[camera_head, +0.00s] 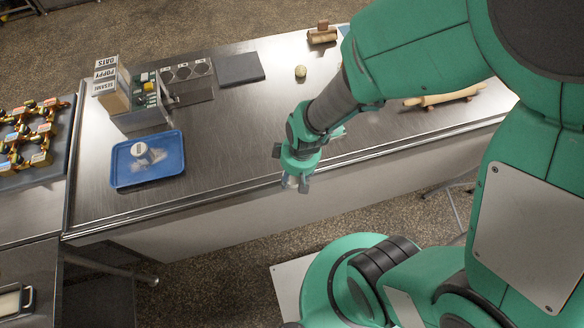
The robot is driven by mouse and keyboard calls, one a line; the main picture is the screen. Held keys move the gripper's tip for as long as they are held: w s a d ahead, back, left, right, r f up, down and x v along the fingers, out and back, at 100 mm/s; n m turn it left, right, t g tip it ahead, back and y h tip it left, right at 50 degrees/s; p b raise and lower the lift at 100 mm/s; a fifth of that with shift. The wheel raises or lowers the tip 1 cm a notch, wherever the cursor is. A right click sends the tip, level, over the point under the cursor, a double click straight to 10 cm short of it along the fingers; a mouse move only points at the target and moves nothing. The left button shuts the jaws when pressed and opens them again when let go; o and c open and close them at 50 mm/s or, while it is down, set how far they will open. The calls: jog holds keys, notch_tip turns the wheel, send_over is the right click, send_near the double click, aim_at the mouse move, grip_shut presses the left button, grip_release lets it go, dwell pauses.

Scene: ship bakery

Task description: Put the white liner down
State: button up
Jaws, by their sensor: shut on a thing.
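My gripper (298,184) hangs at the end of my arm, over the front edge of the steel counter in the picture. It is shut on a small pale thing, the white liner (290,182), which shows only partly between the fingertips. The fingers and my wrist hide most of it, so its shape is unclear. In this view the gripper appears apart from the counter top.
A blue tray (118,179) on the counter's left holds a small white container (141,150) and a pale patch. Behind it stand labelled boxes (110,82) and a rack. A dark slab (240,69) and rolling pin (444,97) lie farther right. The counter's middle is bare.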

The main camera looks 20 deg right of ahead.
jog(key=w+d, duration=0.1)
jog(key=w, duration=0.5)
jog(key=w+d+m, duration=0.1)
jog(key=w+d, duration=0.1)
jog(key=w, duration=0.5)
jog(key=w+d+m, duration=0.1)
jog(key=w+d, duration=0.1)
jog(key=w, duration=0.4)
jog(key=shift+w+d+r, duration=0.15)
jog(key=shift+w+d, duration=0.1)
jog(key=shift+w, duration=0.1)
jog(key=shift+w, duration=0.1)
jog(key=w, duration=0.5)
jog(key=w+f, duration=0.1)
jog(key=w, duration=0.9)
jog(key=shift+w+a+f, duration=0.25)
jog(key=shift+w+a, duration=0.05)
jog(key=shift+w, duration=0.1)
jog(key=shift+f, duration=1.75)
jog(key=shift+f+b, duration=0.1)
jog(key=shift+b, duration=0.2)
jog(key=o, duration=0.7)
jog(key=shift+c, duration=0.2)
